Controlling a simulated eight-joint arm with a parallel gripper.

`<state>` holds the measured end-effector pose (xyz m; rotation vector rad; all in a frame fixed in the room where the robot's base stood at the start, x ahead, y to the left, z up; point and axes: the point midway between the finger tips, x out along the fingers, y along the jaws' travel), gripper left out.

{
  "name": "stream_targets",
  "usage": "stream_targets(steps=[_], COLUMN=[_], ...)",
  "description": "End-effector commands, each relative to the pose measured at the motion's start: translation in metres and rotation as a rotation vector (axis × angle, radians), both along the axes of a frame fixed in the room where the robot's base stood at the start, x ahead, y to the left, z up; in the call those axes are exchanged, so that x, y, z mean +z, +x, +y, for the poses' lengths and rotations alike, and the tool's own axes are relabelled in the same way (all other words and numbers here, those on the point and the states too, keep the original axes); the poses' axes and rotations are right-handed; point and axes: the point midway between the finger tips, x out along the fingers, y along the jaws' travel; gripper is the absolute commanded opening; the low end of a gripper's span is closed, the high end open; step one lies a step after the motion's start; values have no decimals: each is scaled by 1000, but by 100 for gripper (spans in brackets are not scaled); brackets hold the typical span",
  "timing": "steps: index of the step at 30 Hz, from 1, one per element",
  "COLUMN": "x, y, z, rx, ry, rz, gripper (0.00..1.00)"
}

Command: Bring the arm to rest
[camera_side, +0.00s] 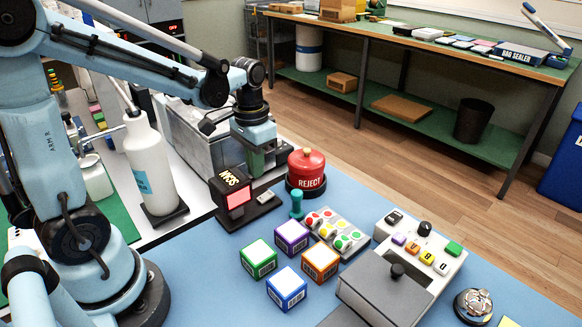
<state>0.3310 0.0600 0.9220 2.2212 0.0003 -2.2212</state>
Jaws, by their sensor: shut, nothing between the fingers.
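My arm reaches from the left over the work area. My gripper (258,165) points down at the end of it, with greenish fingers that are shut and empty. It hangs in front of the grey metal box (190,137), above and behind the small black stand with a red-lit screen (238,199). The red REJECT button (306,168) is to the right of my gripper, apart from it. The fingertips are small in this view and partly hidden by the stand.
Several coloured-edge boxes, including a green one (258,259), stand on the blue mat (205,290). A sticker-dot tray (334,233), a grey lidded device (385,290) and a silver bell (473,306) are to the right. A white bottle (150,165) stands near my arm.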

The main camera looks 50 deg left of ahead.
Motion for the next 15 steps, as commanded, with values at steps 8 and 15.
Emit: stream_targets(steps=[8,15], x=[7,27], y=[-3,-13], z=[-5,-22], rx=[8,38], ry=[6,18], rz=[-37,-183], gripper=[0,0])
